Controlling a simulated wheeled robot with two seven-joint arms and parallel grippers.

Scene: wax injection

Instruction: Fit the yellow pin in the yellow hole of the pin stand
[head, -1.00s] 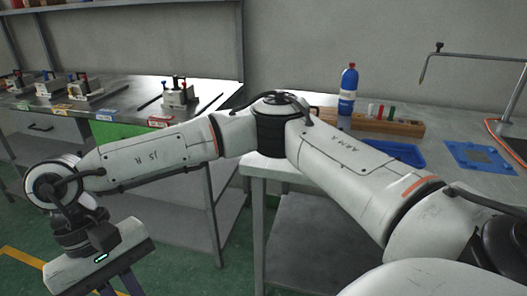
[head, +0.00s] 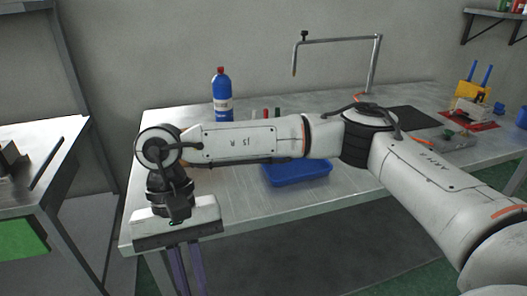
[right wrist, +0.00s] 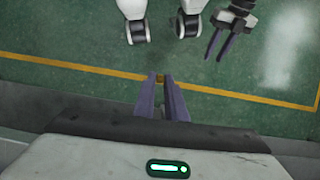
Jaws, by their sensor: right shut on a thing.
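My right gripper (head: 186,270) hangs at the lower left of the head view, in front of the table's near edge, fingers pointing down. In the right wrist view its fingers (right wrist: 161,98) are shut on a small yellowish-brown thing, taken as the yellow pin (right wrist: 159,77); only a little of it shows between the fingertips. The pin stand is mostly hidden behind my right forearm in the head view; the tops of a few pins (head: 265,113) show above the forearm. The yellow hole is hidden. My left gripper (right wrist: 221,44) shows in the right wrist view, fingers apart and empty, over the floor.
A blue bottle (head: 222,97) with a red cap stands at the table's back left. A blue tray (head: 297,172) lies below my forearm. A bent metal frame (head: 345,40) rises behind. A yellow-and-white device (head: 470,100) stands far right. Another table (head: 70,140) is at left.

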